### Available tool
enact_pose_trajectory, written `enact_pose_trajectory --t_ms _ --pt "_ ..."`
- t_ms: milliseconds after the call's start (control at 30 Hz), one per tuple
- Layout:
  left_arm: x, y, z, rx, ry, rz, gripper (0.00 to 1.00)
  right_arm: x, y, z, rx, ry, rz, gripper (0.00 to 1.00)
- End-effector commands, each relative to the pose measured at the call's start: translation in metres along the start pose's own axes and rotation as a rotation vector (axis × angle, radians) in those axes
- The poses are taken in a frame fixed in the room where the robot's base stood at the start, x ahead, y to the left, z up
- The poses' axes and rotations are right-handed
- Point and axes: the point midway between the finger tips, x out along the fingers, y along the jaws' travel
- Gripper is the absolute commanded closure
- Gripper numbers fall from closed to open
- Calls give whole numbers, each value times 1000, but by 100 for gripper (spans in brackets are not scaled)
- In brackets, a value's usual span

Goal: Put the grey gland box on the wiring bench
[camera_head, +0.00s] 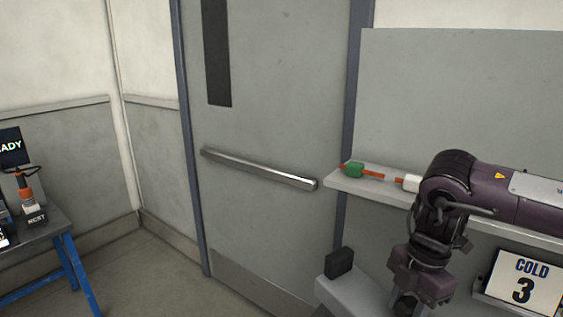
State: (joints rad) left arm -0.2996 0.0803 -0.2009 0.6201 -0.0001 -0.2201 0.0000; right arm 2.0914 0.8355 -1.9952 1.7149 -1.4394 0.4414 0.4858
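A small dark grey box (339,262) sits at the left end of a low pale ledge at the bottom right; I cannot tell if it is the gland box. My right arm comes in from the right and bends down over that ledge. My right gripper (407,306) is at the bottom edge, partly cut off, to the right of the dark box and apart from it. Whether its fingers are open is hidden. My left gripper is not in view. A bench (52,228) with blue legs stands at the far left, partly cut off; no label names it as the wiring bench.
A shelf (340,184) holds a green part (354,169) with an orange rod and a white part (412,183). A "COLD 3" sign (522,283) is at the lower right. A tool on a "REST" stand (36,216) is on the bench. A closed door with a push bar (260,169) is behind open floor.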

Motion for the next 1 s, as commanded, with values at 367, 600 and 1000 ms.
enact_pose_trajectory --t_ms 367,600,1000 --pt "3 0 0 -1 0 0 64 -21 25 -10 660 0 86 100" --pt "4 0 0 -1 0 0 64 -34 39 -17 1082 0 137 100" --pt "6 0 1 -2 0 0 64 -55 59 -30 1728 1 215 100"
